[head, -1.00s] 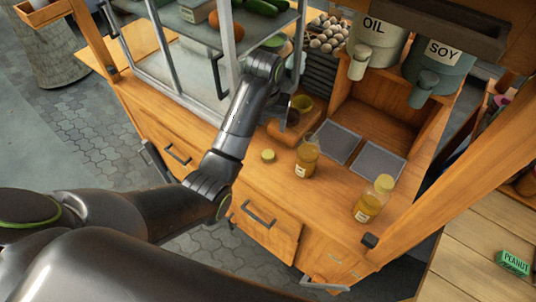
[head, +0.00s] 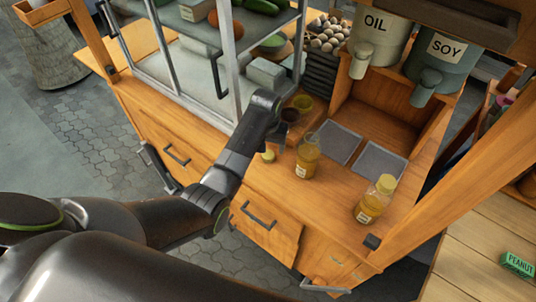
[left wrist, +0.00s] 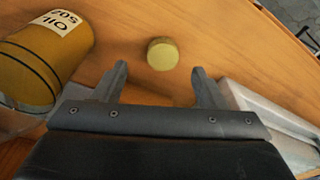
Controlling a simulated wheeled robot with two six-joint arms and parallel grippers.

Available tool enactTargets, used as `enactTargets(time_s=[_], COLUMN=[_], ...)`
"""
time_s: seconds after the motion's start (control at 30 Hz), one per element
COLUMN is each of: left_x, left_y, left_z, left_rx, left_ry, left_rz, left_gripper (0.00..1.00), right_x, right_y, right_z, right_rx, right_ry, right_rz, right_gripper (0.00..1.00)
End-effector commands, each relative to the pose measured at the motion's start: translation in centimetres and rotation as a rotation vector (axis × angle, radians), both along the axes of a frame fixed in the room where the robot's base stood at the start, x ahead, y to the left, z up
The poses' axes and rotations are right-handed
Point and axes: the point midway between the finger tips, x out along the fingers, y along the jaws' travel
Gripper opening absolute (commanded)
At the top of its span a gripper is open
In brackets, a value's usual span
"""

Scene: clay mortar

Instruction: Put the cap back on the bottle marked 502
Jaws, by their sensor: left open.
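The bottle marked OIL 502 (left wrist: 45,60) is at the left of the left wrist view. It appears to be the amber bottle (head: 307,160) with no cap on the wooden counter in the head view. A small round yellowish cap (left wrist: 162,54) lies on the counter, just beyond and between my fingertips; it also shows in the head view (head: 268,156), left of the bottle. My left gripper (left wrist: 160,76) is open and empty, low over the counter. In the head view my left gripper (head: 279,139) points down near the cap. My right gripper is not in view.
A second amber bottle (head: 375,200) with a cap stands to the right. Small bowls (head: 296,109) are behind my gripper. A metal-framed glass case (head: 192,75) stands close on the left. Two grey panels (head: 339,143) lie behind the bottles. The counter's front edge is near.

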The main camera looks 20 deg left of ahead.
Motion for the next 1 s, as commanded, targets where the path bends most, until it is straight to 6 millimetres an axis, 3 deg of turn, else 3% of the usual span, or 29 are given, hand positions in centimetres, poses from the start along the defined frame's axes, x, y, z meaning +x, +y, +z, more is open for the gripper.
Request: enactTargets(time_s=[0.37, 0.8, 1.0], left_x=[0.0, 0.7, 0.8], left_y=[0.0, 0.4, 0.4], left_z=[-0.3, -4.7, -5.2], left_rx=[0.0, 0.0, 0.0], left_ry=[0.0, 0.002, 0.0], left_rz=[0.0, 0.0, 0.0], left_gripper=[0.65, 0.65, 0.65], right_x=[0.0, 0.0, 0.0], right_y=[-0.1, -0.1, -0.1], right_z=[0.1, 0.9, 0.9], right_rx=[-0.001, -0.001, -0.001], right_ry=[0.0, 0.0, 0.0], right_rz=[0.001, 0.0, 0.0], right_gripper=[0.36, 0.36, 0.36])
